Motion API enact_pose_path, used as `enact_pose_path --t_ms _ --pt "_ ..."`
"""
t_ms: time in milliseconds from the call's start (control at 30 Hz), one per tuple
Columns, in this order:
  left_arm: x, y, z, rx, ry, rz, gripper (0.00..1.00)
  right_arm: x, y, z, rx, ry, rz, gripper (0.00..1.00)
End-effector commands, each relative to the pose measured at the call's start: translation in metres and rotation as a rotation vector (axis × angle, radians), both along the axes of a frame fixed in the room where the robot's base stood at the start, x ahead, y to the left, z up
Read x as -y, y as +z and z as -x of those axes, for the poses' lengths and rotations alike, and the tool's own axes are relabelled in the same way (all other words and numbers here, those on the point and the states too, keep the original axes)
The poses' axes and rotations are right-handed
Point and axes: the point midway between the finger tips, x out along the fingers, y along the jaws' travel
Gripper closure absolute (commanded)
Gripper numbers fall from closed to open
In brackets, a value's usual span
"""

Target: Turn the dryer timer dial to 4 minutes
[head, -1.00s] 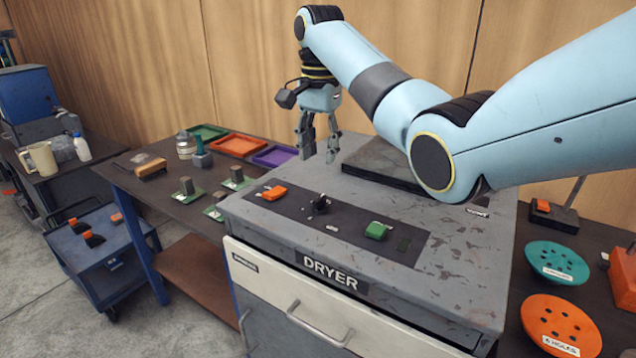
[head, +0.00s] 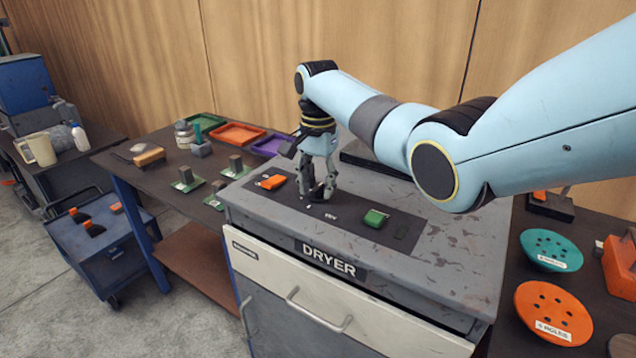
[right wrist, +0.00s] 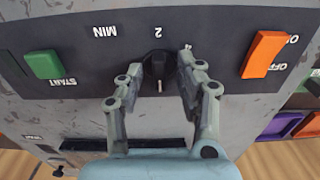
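The timer dial (right wrist: 158,62) is a small black knob with a pale pointer line on the dryer's dark control panel. In the right wrist view "2" and "4" are printed near it, and the pale line lies on the side facing my gripper's palm. My right gripper (right wrist: 160,82) points down at the panel with its fingers apart, one on each side of the dial. I cannot tell whether either finger touches it. In the head view my right gripper (head: 318,196) largely hides the dial. My left gripper is not in view.
An orange ON/OFF switch (right wrist: 266,54) and a green START button (right wrist: 45,64) flank the dial on the dryer top (head: 455,250). A dark slab lies behind my gripper. A side table (head: 130,178) with coloured trays stands left; teal and orange discs (head: 553,312) lie right.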

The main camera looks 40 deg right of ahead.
Motion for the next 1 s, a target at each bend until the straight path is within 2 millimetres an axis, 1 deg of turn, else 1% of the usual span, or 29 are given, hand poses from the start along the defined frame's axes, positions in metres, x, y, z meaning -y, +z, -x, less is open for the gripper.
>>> enact_pose_path --t_ms 33,233,267,300,667,867,1000 --pt "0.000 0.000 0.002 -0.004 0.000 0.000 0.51 0.000 0.000 0.000 0.000 0.000 0.000 0.69" --pt "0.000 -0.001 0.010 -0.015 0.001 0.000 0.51 0.000 0.000 0.000 0.000 0.000 0.000 0.95" --pt "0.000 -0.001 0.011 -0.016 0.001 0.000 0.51 0.000 0.000 0.000 0.000 0.000 0.000 0.99" --pt "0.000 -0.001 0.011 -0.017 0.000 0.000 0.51 0.000 0.000 0.000 0.000 0.000 0.000 1.00" --pt "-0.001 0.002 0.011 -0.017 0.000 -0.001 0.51 0.000 0.001 0.000 0.000 0.023 0.000 1.00" --pt "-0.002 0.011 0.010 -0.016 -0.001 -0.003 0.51 0.000 0.003 0.000 -0.001 0.110 -0.001 1.00" --pt "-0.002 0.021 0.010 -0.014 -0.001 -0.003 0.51 0.000 0.004 0.000 -0.003 0.216 -0.001 1.00"
